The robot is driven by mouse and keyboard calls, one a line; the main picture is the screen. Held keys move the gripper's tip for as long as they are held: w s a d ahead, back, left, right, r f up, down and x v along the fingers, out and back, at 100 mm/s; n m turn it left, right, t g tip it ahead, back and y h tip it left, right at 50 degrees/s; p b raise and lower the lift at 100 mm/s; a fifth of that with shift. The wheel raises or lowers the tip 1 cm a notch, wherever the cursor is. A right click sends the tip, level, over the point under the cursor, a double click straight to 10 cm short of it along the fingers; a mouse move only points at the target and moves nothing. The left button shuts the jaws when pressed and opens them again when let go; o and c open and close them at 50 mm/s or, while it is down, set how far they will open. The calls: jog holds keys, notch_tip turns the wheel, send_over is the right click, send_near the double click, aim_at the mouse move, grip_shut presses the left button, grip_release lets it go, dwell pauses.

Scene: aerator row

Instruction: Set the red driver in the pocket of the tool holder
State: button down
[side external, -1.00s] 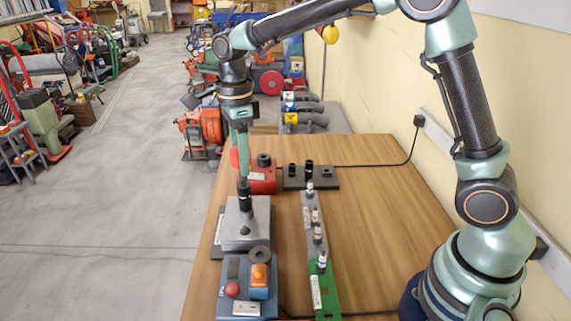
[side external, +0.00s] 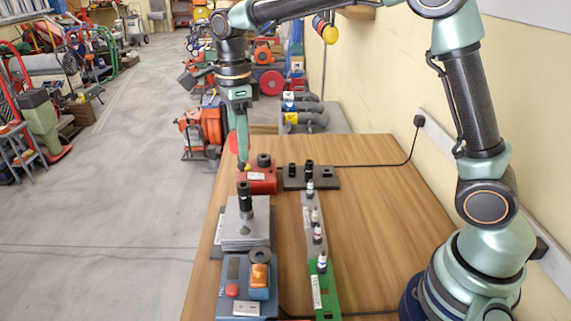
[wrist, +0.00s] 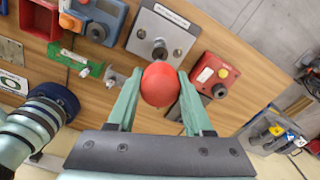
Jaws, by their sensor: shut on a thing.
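The red driver shows in the wrist view as a round red handle (wrist: 160,84), seen end-on between my two green fingers. My gripper (side external: 241,155) is shut on it in the air. In the side view only a red edge of the handle (side external: 233,143) shows beside the fingers; the lower end is thin and hard to make out. The tool holder appears to be the grey block (side external: 236,238) with an upright black sleeve (side external: 244,197). My gripper is above and slightly behind that sleeve, apart from it. In the wrist view the grey block (wrist: 180,20) is ahead of the handle.
A red box (side external: 262,186) and a dark block with black posts (side external: 318,184) stand behind. A rail with several pegs (side external: 307,225) and a green board (side external: 328,300) are to the right. A blue control box (side external: 232,308) is in front. The table's right side is mostly clear.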

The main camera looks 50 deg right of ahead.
jog(key=d+f+m, duration=0.1)
jog(key=d+f, duration=0.2)
jog(key=d, duration=0.7)
jog(key=s+d+f, duration=0.1)
jog(key=d+f, duration=0.2)
jog(key=d, duration=0.7)
jog(key=d+f+m, duration=0.1)
jog(key=d+f, duration=0.2)
jog(key=d, duration=0.7)
jog(key=shift+f, duration=2.45)
jog(key=shift+f, duration=0.8)
jog(key=shift+f, duration=0.25)
jog(key=shift+c, duration=1.1)
grip_release()
notch_tip(320, 180, up, 7)
